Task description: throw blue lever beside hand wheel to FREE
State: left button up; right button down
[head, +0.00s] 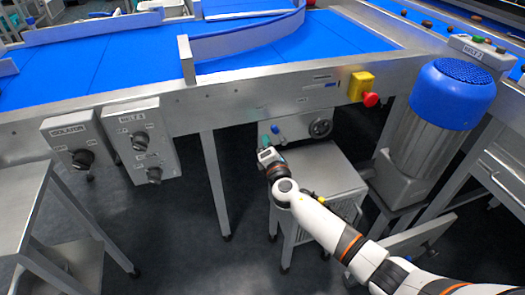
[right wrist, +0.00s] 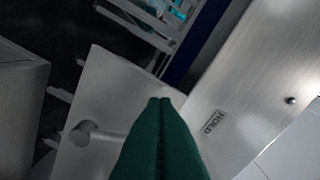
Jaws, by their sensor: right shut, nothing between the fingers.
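The hand wheel (head: 320,128) is a dark round wheel on a grey panel under the conveyor's front beam in the head view. A small blue lever (head: 276,129) shows on the same panel to its left, just above my right gripper (head: 266,141). My right gripper's green fingers (right wrist: 160,102) are shut and empty. My left gripper is not in view.
A yellow box with a red button (head: 370,99) sits on the beam. A blue-topped motor (head: 452,94) stands at right. Switch boxes (head: 140,136) hang at left. A grey cabinet (head: 325,168) stands below the panel.

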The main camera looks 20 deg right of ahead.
aim_at(277, 129)
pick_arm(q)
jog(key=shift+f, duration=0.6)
pick_arm(e)
jog(key=shift+w+d+r, duration=0.15)
jog(key=shift+d+r, duration=0.15)
jog(key=shift+d, duration=0.2)
